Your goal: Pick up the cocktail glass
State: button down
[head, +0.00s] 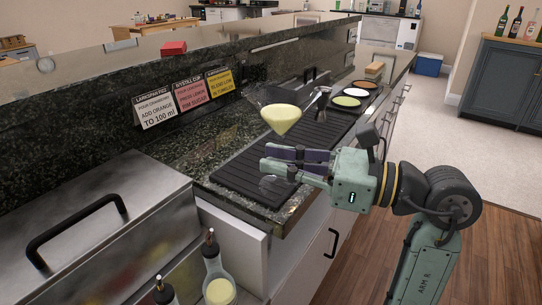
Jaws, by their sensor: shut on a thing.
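The cocktail glass is a clear cone-shaped glass with pale yellow liquid (281,118) in its bowl. It appears upright over the black ribbed mat on the bar counter. My gripper (283,161) reaches in from the right and is shut on the glass's stem, below the bowl. The fingers hide most of the stem. The clear foot shows faintly below the fingers, and I cannot tell whether it touches the mat.
The black ribbed mat (238,176) runs along the counter. Metal bar tools (321,100) and several small round dishes (346,101) lie beyond the glass. Recipe cards (190,93) stand at the back left. A steel lidded box (100,225) and bottles (216,268) are in front.

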jog(key=s+d+b, duration=0.1)
jog(key=s+d, duration=0.1)
jog(key=s, duration=0.3)
jog(key=shift+s+r, duration=0.3)
jog(key=shift+s, duration=0.05)
jog(key=shift+d, duration=0.2)
